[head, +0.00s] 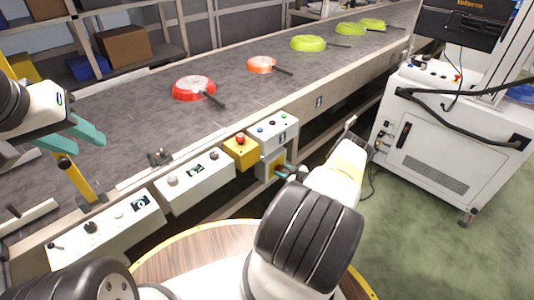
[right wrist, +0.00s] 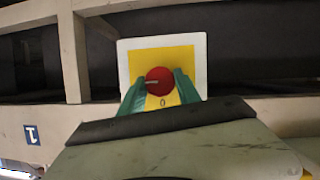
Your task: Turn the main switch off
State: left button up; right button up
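The main switch is a round red knob (right wrist: 159,81) on a yellow plate inside a white box in the right wrist view. A thin grey mark on the knob lies nearly level, and a "0" is printed below it. In the head view the switch box (head: 265,168) hangs on the conveyor's near side. My right gripper (right wrist: 160,84) has one green finger on each side of the knob, both meeting its edges. In the head view this gripper (head: 284,171) is partly hidden by my wrist. My left gripper (head: 90,146) is open and empty above the conveyor's left part.
The conveyor (head: 140,120) carries red, orange and green pans (head: 194,88). Control boxes (head: 195,180) and a yellow box with a red button (head: 240,150) line its near edge. A white cabinet (head: 440,140) with black cables stands right. Green floor beside it is clear.

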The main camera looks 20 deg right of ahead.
grip_shut()
jog(key=shift+a+n+t+h, duration=0.15)
jog(key=shift+n+t+h, duration=0.25)
jog(key=shift+n+h, duration=0.5)
jog(key=n, duration=0.1)
jog(key=n+t+h, duration=0.1)
jog(key=n, duration=0.1)
jog(key=shift+a+f+n, duration=0.1)
jog(key=shift+f+n, duration=0.1)
jog(key=shift+n, duration=0.1)
jog(key=n+t+h, duration=0.1)
jog(key=n+t, duration=0.1)
jog(key=n, duration=0.1)
jog(key=shift+s+f+n, duration=0.1)
jog(key=shift+n, duration=0.2)
jog(key=shift+n+t, duration=0.7)
jog(key=shift+n, duration=0.9)
